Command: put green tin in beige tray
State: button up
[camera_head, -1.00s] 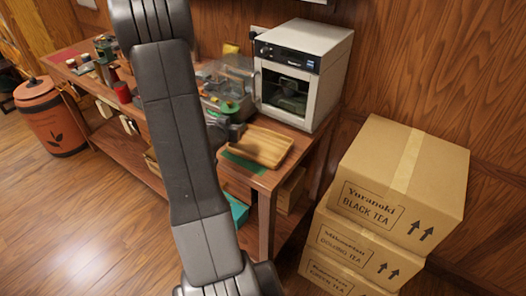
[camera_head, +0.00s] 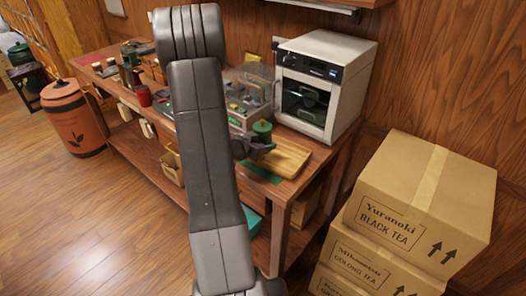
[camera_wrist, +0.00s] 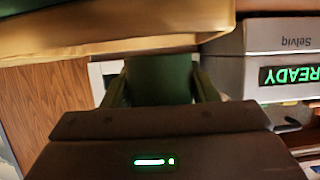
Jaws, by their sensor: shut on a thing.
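A green tin (camera_head: 262,130) with a dark lid is held upright in my gripper (camera_head: 258,149). In the wrist view the green tin (camera_wrist: 160,78) fills the space between the two fingers, and my gripper (camera_wrist: 162,92) is shut on it. The beige tray (camera_head: 291,160), a shallow wooden one, lies on the table's right end, just right of and below the tin in the picture. The head view does not clearly show the tin's height above the tray. A tan edge, likely the tray, crosses the top of the wrist view.
A white oven-like appliance (camera_head: 325,85) stands behind the tray. A clear case (camera_head: 245,95) stands left of it. Cups and jars crowd the table's left part. Stacked cartons (camera_head: 415,210) stand on the right. A dark green mat (camera_head: 262,173) lies by the tray.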

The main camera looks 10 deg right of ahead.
jog(key=shift+f, duration=1.6)
jog(key=shift+f, duration=0.1)
jog(key=shift+f, duration=0.15)
jog(key=o, duration=1)
jog(key=shift+a+r, duration=0.1)
jog(key=shift+r, duration=0.25)
jog(key=v, duration=1.1)
jog(key=shift+s+a+r+b, duration=0.15)
jog(key=shift+s+a+b, duration=0.1)
jog(key=shift+s+b, duration=0.1)
